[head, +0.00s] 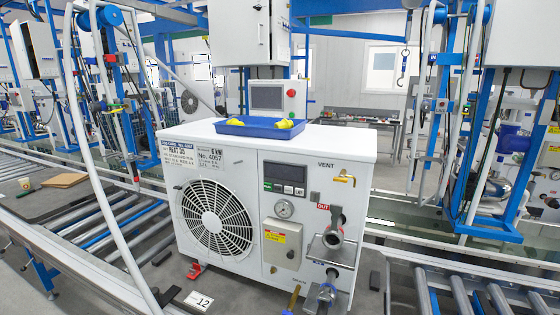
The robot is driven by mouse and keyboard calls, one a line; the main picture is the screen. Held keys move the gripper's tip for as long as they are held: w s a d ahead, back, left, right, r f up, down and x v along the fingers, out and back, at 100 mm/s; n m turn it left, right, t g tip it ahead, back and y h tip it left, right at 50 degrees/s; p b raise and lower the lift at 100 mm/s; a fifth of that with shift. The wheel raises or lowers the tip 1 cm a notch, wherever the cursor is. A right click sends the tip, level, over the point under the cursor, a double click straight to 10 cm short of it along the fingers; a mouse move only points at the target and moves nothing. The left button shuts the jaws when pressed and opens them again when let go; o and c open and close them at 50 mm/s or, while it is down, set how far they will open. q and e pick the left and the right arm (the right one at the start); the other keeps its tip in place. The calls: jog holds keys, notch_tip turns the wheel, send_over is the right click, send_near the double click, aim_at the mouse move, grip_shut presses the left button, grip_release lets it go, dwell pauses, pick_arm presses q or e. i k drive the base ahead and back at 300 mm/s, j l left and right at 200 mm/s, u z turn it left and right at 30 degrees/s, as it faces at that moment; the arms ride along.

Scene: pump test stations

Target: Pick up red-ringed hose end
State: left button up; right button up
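I cannot make out a red-ringed hose end for certain in the head view. A white pump unit (245,158) stands upright in the middle, with a round fan grille on its front left. On its front right, a grey metal fitting (333,238) sticks out below a red OUT label (323,207). A lower fitting with blue on it (320,293) sits near the bottom edge. A long white tube (108,205) runs down the left, in front of the rollers; its lower end is by the unit's base. Neither of my grippers shows.
A blue tray (236,130) with yellow items lies on the unit's top, before a small screen (267,96). A number 12 card (199,301) and a red clamp (195,270) lie at the base. Roller conveyors (110,235) flank the unit. White tubes (478,110) hang at right.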

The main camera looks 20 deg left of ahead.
aim_at(131, 156)
jog(key=u, duration=1.8)
jog(key=i+j, duration=1.25)
jog(key=j, duration=0.15)
jog(key=k+j+u, duration=0.05)
